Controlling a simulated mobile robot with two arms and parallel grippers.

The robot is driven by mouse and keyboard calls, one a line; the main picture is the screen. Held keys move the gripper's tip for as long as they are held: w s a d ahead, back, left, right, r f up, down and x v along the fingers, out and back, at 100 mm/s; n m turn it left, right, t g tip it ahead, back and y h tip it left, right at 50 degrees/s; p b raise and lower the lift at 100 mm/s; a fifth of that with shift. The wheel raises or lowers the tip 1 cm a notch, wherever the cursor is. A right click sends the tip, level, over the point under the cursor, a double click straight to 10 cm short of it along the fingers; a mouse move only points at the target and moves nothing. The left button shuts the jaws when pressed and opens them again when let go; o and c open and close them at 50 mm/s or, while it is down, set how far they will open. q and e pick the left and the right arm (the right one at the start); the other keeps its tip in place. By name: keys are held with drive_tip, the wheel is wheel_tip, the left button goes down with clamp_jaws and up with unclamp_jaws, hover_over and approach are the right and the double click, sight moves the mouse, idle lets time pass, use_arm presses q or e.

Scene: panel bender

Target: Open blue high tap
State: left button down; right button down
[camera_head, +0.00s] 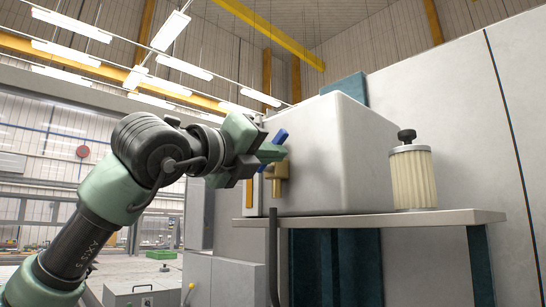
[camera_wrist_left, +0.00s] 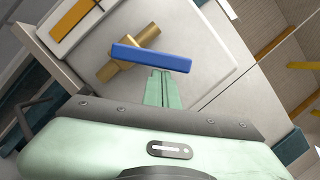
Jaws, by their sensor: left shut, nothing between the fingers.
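The blue high tap has a blue lever handle (camera_head: 281,136) on a brass body (camera_head: 279,173), mounted on the end face of a white box-shaped housing. In the left wrist view the blue handle (camera_wrist_left: 150,57) lies across the picture, slightly tilted, over the brass body (camera_wrist_left: 121,62). My left gripper (camera_head: 272,153) is shut and empty. Its green fingertips (camera_wrist_left: 160,77) end right at the handle's edge; I cannot tell whether they touch it. In the head view the fingers cover part of the tap. My right gripper is not in view.
The white housing (camera_head: 335,150) stands on a grey shelf (camera_head: 390,222). A cream ribbed filter cylinder (camera_head: 412,178) with a black knob stands right of it. Open hall floor lies to the left.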

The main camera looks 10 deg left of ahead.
sight(273, 140)
use_arm(q)
drive_tip(key=shift+r+n, duration=0.1)
drive_tip(key=shift+n, duration=0.2)
drive_tip(key=r+n, duration=0.1)
drive_tip(key=n, duration=0.1)
drive_tip(key=r+n+y+b, duration=0.1)
drive_tip(key=n, duration=0.1)
drive_tip(key=a+n+b, duration=0.1)
drive_tip(key=n, duration=0.1)
drive_tip(key=shift+w+r+g+y, duration=0.3)
drive_tip(key=shift+r+y, duration=0.1)
drive_tip(key=n, duration=0.1)
drive_tip(key=w+a+r+n, duration=0.1)
drive_tip(key=n, duration=0.1)
drive_tip(key=shift+a+r+g+p, duration=0.2)
drive_tip(key=shift+a+g+p, duration=0.1)
drive_tip(key=shift+p, duration=0.1)
